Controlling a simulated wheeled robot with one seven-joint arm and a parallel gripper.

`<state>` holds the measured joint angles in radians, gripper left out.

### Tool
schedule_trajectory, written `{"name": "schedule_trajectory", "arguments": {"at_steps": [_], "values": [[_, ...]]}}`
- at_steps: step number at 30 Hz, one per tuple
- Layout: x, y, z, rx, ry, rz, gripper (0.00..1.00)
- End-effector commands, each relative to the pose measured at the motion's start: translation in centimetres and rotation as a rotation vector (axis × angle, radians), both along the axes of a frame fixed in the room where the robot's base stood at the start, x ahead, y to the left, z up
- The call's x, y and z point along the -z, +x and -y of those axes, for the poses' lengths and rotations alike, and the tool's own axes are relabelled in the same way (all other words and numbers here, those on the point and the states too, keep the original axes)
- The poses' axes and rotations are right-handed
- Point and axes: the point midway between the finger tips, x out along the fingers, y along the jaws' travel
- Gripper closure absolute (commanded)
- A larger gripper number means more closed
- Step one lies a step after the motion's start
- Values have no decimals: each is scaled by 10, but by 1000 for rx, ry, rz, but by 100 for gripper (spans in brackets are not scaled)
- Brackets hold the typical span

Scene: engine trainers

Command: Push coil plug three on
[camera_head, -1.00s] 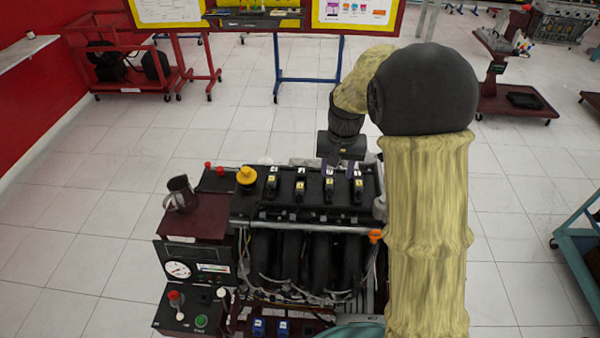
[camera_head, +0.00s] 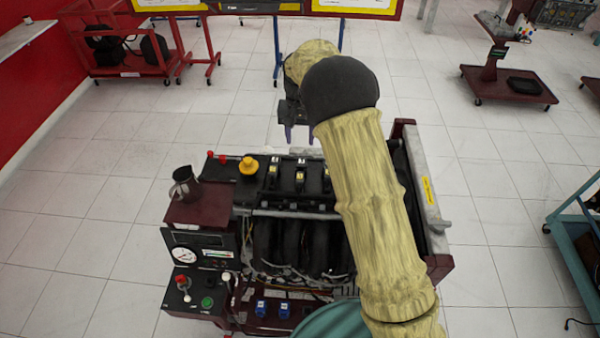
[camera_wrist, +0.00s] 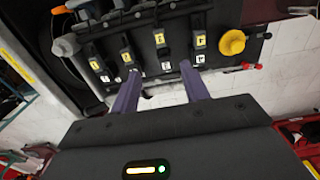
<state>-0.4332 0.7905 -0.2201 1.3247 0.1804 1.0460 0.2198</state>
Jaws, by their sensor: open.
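Coil plug three (camera_wrist: 126,57) is a black plug with a yellow label, third from the yellow cap in the row on the engine's black cover. In the head view it is mostly hidden by my arm. Plug one (camera_wrist: 199,38), plug two (camera_wrist: 161,38) and plug four (camera_wrist: 95,64) stand in the same row. I cannot tell whether plug three is fully seated. My gripper (camera_wrist: 160,76) is open and empty, with its two purple fingers apart at the far edge of the cover. In the head view the gripper (camera_head: 300,136) hangs beyond the row, apart from the plugs.
A yellow cap (camera_head: 249,166) and red knobs sit left of the plugs. A dark metal jug (camera_head: 185,184) stands on the maroon box by the gauge panel (camera_head: 200,250). A red cart (camera_head: 120,50) stands at the back left.

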Motion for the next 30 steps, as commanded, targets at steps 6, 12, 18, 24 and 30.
{"name": "schedule_trajectory", "arguments": {"at_steps": [6, 12, 18, 24, 30], "values": [[33, -1, 0, 0, -2, -5, 55], [68, -1, 1, 0, -2, -4, 55], [103, -1, 1, 1, -3, -4, 55], [136, -1, 1, 0, -2, -3, 55], [157, -1, 0, 0, 0, -1, 55]]}}
